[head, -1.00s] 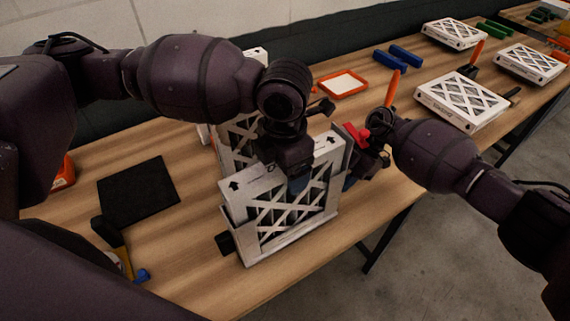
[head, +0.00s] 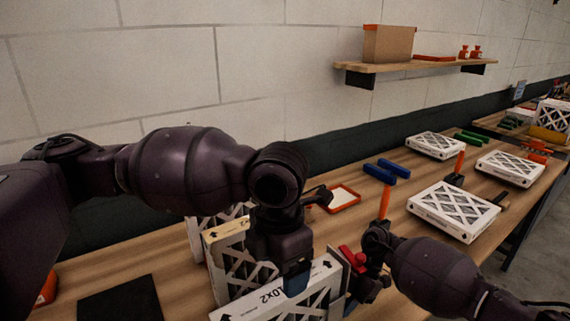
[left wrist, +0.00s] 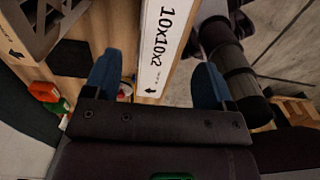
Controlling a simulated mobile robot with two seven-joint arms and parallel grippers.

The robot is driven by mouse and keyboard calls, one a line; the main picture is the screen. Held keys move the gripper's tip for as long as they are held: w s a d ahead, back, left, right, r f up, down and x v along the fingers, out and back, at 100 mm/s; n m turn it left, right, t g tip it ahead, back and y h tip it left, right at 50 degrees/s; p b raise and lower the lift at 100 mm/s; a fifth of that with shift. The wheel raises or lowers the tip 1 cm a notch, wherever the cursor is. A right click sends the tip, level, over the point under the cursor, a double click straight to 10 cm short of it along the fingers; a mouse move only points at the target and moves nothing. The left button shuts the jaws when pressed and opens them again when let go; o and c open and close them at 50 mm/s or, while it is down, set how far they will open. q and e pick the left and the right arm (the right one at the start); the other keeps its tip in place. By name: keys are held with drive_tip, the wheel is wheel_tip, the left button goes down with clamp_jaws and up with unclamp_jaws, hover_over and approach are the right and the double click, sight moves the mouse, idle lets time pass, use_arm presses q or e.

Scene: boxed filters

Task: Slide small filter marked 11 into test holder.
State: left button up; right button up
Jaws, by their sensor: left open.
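A white boxed filter (head: 322,275) stands upright near the table's front edge. Its top edge shows an arrow and part of a size label. In the left wrist view the label on the filter (left wrist: 162,50) reads 10x10x2. My left gripper (head: 293,280) is over this top edge, open, with its blue fingertips (left wrist: 157,85) on either side of the filter. A second upright filter (head: 226,236) with a cream top edge stands behind. My right gripper (head: 362,282) is beside the front filter's right end, near a red part; its fingers are largely hidden. I cannot read a mark 11.
Flat filters (head: 455,208) lie on the table at the right. An orange-rimmed tray (head: 344,198), blue blocks (head: 386,171) and a black mat (head: 120,302) are also on the table. A wall shelf (head: 415,65) holds a cardboard box.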

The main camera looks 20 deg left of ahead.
use_arm(q)
wheel_tip(320, 180, up, 17)
drive_tip(key=shift+w+d+r, duration=0.2)
drive_tip(key=shift+w+d, duration=0.05)
drive_tip(key=shift+w, duration=0.1)
idle(0.4)
use_arm(e)
drive_tip(key=o, duration=0.8)
drive_tip(key=v, duration=1.2)
drive_tip(key=shift+d, duration=0.1)
